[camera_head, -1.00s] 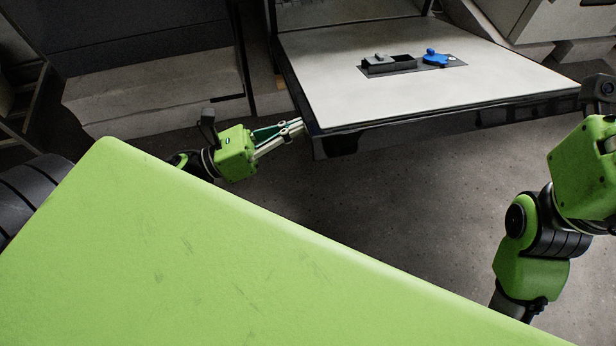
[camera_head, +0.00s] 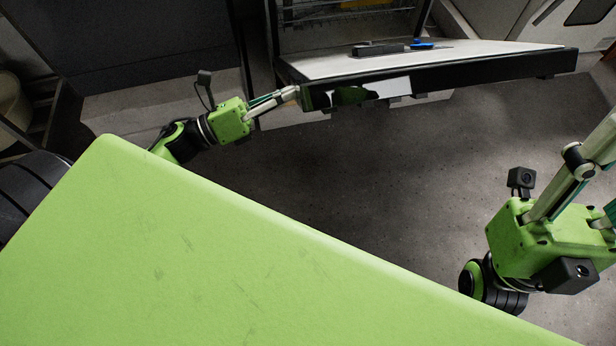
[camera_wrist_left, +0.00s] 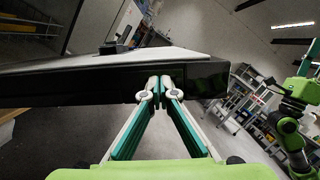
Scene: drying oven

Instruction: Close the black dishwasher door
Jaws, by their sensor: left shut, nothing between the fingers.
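The black dishwasher door (camera_head: 480,70) hangs open at the back, tilted slightly up. Its white inner face shows foreshortened above its black front edge. My left gripper (camera_head: 292,93) is shut and empty, with its fingertips at the door's near left corner. In the left wrist view the shut fingertips of my left gripper (camera_wrist_left: 161,84) lie against or just in front of the door's black edge (camera_wrist_left: 60,88). My right gripper's body shows at the lower right, away from the door. Its fingers run out of the head view, so their tips are hidden.
A dispenser block (camera_head: 377,48) and a blue cap (camera_head: 421,44) sit on the door's inner face. The dishwasher's open interior (camera_head: 345,28) shows behind it. Grey floor (camera_head: 380,165) lies clear in front. A shelf rack (camera_wrist_left: 245,105) stands far right in the wrist view.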

